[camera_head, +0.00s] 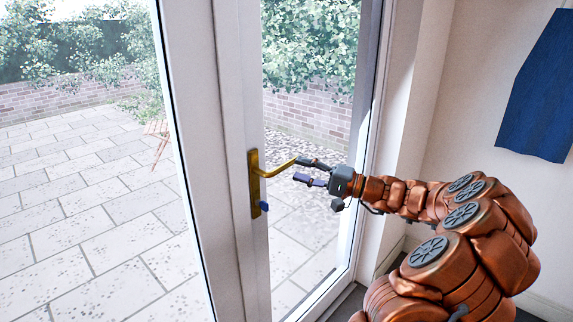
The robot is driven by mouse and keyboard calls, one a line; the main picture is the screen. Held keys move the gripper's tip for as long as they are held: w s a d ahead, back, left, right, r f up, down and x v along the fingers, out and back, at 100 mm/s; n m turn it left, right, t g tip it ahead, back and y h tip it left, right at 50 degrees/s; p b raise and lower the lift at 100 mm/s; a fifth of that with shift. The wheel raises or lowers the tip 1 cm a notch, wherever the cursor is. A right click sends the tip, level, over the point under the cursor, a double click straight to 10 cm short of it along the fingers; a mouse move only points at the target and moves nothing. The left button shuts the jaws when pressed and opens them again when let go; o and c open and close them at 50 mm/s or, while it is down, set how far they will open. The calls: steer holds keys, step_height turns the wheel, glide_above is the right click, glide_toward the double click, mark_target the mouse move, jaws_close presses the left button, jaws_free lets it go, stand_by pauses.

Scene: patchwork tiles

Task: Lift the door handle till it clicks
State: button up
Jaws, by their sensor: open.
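The brass door handle (276,171) sits on a tall brass backplate (254,185) on the white door frame. Its lever points right and slants slightly upward toward its free end. My gripper (304,171) is open at the lever's free end. Its upper finger is at or very near the lever tip, and its lower finger is below the lever. I cannot tell whether a finger touches the lever. A small blue piece (264,206) shows low on the backplate.
The glazed white door (231,120) looks out on a paved patio (90,215) with a brick wall and shrubs. A wooden folding chair (158,130) stands outside. A white wall with a blue hanging cloth (540,90) is on the right.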

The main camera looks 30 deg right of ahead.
mark_target(290, 166)
steer(key=shift+p+x, duration=0.45)
steer(key=shift+x, duration=2.05)
steer(key=shift+c, duration=0.2)
jaws_close()
